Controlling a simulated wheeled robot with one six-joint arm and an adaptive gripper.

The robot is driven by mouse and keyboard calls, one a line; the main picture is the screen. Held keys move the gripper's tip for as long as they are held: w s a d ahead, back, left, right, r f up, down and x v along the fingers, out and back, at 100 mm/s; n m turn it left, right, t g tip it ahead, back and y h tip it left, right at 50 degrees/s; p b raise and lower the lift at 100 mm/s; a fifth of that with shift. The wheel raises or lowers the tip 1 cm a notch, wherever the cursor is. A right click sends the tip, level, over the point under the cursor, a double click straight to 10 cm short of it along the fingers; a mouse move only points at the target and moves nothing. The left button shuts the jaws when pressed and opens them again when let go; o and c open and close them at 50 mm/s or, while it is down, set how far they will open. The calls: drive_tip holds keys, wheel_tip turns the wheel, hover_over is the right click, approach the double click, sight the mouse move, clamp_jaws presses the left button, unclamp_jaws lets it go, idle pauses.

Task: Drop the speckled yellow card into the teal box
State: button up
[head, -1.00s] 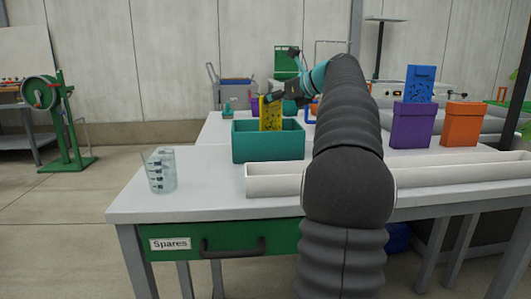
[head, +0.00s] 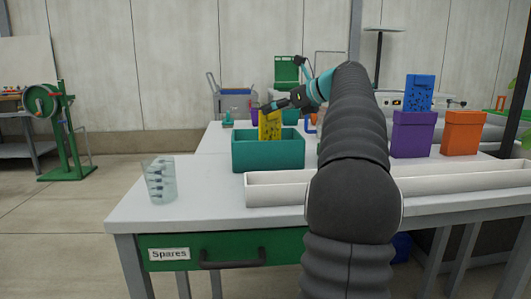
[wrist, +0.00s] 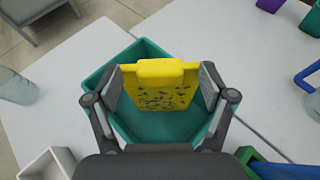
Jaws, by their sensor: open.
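The speckled yellow card (head: 270,126) stands roughly upright with its lower part hidden behind the front wall of the teal box (head: 268,152). In the wrist view the yellow card (wrist: 160,92) is inside the outline of the teal box (wrist: 150,128), its dark-speckled face toward the camera. My gripper (wrist: 160,88) is open, with one finger at each side edge of the card. In the head view my gripper (head: 268,107) is at the card's top. Whether the card rests on the box floor is hidden.
A clear beaker (head: 159,181) stands left of the teal box on the table. A long white channel (head: 280,190) lies in front of it. A purple box (head: 413,134) with a blue speckled card (head: 419,92) and an orange box (head: 463,133) stand to the right.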

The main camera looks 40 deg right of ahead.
drive_tip(key=v, duration=1)
drive_tip(key=shift+s, duration=0.15)
